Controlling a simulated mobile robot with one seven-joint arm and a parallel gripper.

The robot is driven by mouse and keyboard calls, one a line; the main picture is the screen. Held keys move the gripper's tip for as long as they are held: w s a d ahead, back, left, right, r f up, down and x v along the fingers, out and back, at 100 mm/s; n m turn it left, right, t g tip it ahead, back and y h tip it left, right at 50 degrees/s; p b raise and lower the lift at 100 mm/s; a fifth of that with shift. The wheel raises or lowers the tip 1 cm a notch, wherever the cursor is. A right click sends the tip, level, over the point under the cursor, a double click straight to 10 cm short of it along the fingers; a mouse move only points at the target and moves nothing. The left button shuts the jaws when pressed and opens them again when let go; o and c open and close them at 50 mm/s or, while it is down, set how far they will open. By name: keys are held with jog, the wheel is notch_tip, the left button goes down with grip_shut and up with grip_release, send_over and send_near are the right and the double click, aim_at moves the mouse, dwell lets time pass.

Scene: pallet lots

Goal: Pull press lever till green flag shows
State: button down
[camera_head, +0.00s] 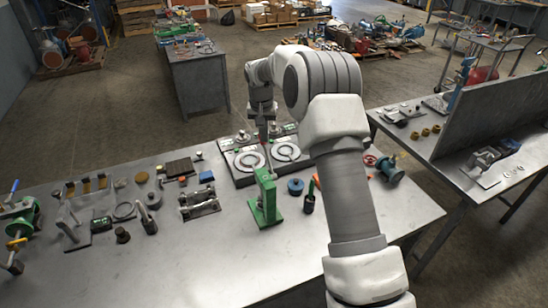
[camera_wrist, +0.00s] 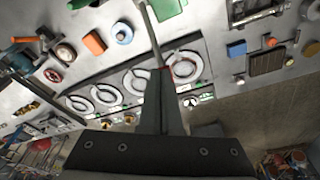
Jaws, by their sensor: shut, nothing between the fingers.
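The green press (camera_head: 264,198) stands on the near grey table, left of my arm; part of its green body shows at the top of the wrist view (camera_wrist: 167,8). Its thin grey lever (camera_wrist: 150,32) runs from the press towards my fingertips, with a red bit at its end. My gripper (camera_head: 264,135) is above and behind the press in the head view. In the wrist view its dark fingers (camera_wrist: 158,72) are shut and empty, their tips close to the lever's end; I cannot tell whether they touch. I cannot make out a green flag.
Black plates with pale rings (camera_head: 248,161) lie behind the press. A blue round part (camera_head: 295,187) and a dark green-topped bottle (camera_head: 309,204) stand to its right. A metal fixture (camera_head: 199,205) is to its left.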

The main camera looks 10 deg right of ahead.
jog(key=shift+w+a+f, duration=0.1)
jog(key=shift+w+f, duration=0.15)
jog(key=shift+w, duration=0.2)
jog(key=shift+w+f, duration=0.1)
jog(key=shift+w+a+f, duration=0.15)
jog(key=shift+w+f, duration=0.4)
jog(key=shift+w+f, duration=0.55)
jog(key=shift+f, duration=0.15)
jog(key=shift+a, duration=0.1)
